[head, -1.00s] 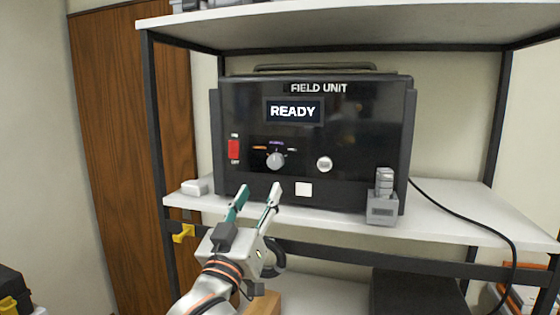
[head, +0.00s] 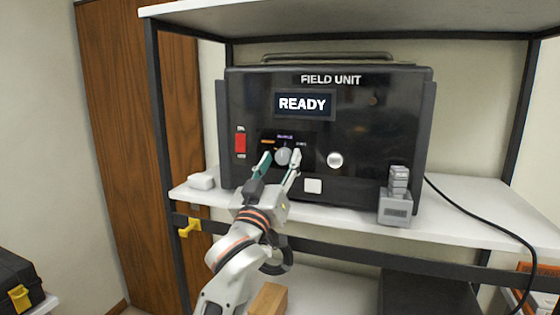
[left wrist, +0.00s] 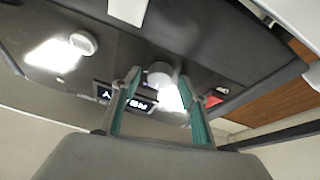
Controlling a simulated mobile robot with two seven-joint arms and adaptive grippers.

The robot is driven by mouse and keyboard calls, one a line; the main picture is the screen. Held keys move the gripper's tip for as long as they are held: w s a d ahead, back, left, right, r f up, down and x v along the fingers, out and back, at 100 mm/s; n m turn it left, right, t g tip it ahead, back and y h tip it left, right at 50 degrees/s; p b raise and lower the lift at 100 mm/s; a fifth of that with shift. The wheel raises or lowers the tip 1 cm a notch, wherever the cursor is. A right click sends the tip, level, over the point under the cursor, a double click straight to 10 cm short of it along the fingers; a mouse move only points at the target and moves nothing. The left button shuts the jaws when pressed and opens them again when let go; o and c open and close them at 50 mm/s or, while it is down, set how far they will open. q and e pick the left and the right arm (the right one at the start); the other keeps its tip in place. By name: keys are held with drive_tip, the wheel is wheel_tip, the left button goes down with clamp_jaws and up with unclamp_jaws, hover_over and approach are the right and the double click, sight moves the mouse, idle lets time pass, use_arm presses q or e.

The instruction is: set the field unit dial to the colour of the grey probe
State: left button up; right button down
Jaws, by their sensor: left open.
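The black field unit (head: 370,120) stands on the shelf, its screen (head: 305,104) reading READY. Its round grey dial (head: 284,156) sits under small orange, purple and greenish labels; the pointer seems to face up toward the purple one. My left gripper (head: 280,158) is open, with its teal-lined fingertips on either side of the dial; contact is unclear. In the left wrist view the dial (left wrist: 160,73) shows just beyond and between the fingertips. A grey ribbed piece (head: 398,181), perhaps the grey probe, stands upright in a grey holder (head: 394,211). My right gripper is not in view.
A red switch (head: 240,143) is left of the dial; a round white knob (head: 335,160) and a white square (head: 313,186) are to its right. A small white block (head: 201,181) lies on the shelf (head: 465,215). A black cable (head: 490,215) runs off right.

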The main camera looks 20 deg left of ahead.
use_arm(q)
drive_tip(key=c, duration=1.1)
drive_tip(key=shift+m, duration=0.4)
drive_tip(key=m+h, duration=0.2)
drive_tip(key=m, duration=0.1)
drive_tip(key=m+h, duration=0.2)
drive_tip(key=m, duration=0.2)
drive_tip(key=shift+a+m+g+h, duration=0.2)
drive_tip(key=shift+m+g+h, duration=0.1)
drive_tip(key=shift+g, duration=0.1)
drive_tip(key=m+g+h, duration=0.1)
drive_tip(key=m, duration=0.3)
drive_tip(key=m+g+h, duration=0.1)
drive_tip(key=m, duration=0.3)
drive_tip(key=shift+r, duration=0.15)
drive_tip(key=shift+g+h, duration=0.3)
drive_tip(key=shift+h, duration=0.1)
